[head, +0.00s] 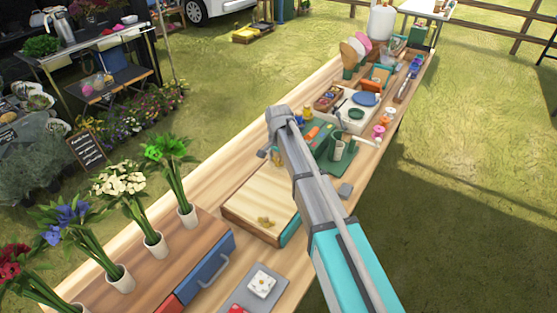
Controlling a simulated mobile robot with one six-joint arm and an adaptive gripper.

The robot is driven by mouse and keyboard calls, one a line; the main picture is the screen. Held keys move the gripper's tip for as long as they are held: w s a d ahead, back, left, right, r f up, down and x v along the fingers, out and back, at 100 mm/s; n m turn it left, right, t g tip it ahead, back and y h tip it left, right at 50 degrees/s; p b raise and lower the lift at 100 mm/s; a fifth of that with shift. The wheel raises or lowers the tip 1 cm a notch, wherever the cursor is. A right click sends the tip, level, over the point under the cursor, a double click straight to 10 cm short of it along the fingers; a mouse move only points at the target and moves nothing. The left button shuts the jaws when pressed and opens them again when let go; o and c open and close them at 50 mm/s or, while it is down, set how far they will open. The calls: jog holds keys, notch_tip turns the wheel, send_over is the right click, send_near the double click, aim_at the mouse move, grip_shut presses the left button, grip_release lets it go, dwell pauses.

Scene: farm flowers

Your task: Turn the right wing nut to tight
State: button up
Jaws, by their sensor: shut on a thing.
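A pale wooden board (255,187) with a teal side lies on the long table, and it looks like a press. A small brass-coloured wing nut (266,221) sits on its near end. My gripper (271,156) is at the far end of the board, below the end of my arm and small in the head view. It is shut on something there. My arm and gripper hide that spot, so the held thing and any second wing nut cannot be made out. How tight either nut is cannot be seen.
A green mat with a green cup (337,149) lies just right of my arm. A wooden drawer box (150,262) with a blue drawer front stands at the near left, among flowers in white vases (187,215). A grey tray (247,291) lies in front.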

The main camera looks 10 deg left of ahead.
jog(key=o, duration=1)
jog(key=shift+n, duration=0.3)
jog(key=n, duration=0.4)
jog(key=shift+n, duration=0.3)
jog(key=n, duration=0.5)
notch_tip(320, 180, up, 14)
jog(key=p, duration=1.3)
jog(key=shift+p, duration=0.4)
jog(key=shift+f, duration=0.1)
